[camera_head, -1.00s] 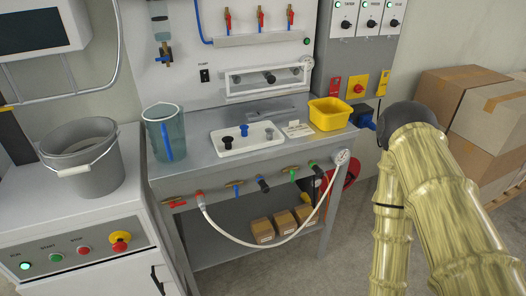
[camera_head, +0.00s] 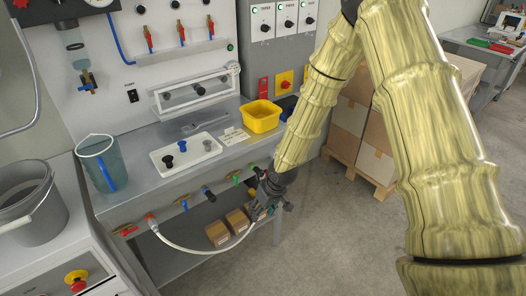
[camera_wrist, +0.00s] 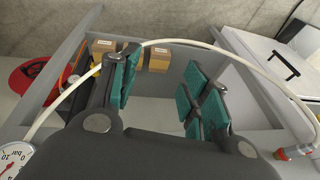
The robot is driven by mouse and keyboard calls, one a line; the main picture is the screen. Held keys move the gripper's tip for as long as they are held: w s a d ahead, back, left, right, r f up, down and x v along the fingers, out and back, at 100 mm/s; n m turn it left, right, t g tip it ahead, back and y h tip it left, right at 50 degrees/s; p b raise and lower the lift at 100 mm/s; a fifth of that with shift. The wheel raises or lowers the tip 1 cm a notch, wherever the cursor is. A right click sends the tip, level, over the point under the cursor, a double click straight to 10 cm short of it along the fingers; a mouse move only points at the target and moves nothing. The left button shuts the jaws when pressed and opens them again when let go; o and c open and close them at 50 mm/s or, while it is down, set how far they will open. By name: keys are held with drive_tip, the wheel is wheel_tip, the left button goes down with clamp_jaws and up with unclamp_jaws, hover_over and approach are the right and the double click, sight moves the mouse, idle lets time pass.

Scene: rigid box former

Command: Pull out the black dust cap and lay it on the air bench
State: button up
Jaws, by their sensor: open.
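A black cap-like piece (camera_head: 208,192) sticks out from the bench's front edge, between a blue and a green fitting; I take it as the dust cap. Another black plug (camera_head: 169,161) stands in the white tray (camera_head: 160,172) on top. The air bench (camera_head: 130,206) has a grey metal top. My gripper (camera_head: 262,207) is in front of the bench's right part, below top level and to the right of the black piece. In the wrist view my gripper (camera_wrist: 162,92) is open, with teal pads apart and nothing between them. The cap cannot be made out there.
A white hose (camera_head: 205,250) hangs in a loop below the bench front, close to my gripper. A yellow bin (camera_head: 261,116), a blue-tinted jug (camera_head: 101,165) and the tray stand on top. Small cardboard boxes (camera_head: 218,233) sit on the lower shelf. Bare top shows around the tray.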

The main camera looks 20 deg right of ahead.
wheel_tip(320, 180, up, 13)
drive_tip(key=n+t+h, duration=0.1)
hover_over(260, 173)
drive_tip(key=d, duration=0.1)
drive_tip(key=b+x, duration=0.3)
drive_tip(key=x, duration=0.1)
drive_tip(key=shift+w+f, duration=0.1)
drive_tip(key=shift+f, duration=0.3)
drive_tip(key=shift+b+x, duration=0.3)
drive_tip(key=shift+x, duration=1.4)
drive_tip(key=shift+w, duration=0.1)
clamp_jaws()
drive_tip(key=shift+r, duration=0.1)
drive_tip(key=shift+s+d, duration=0.2)
drive_tip(key=shift+s, duration=0.4)
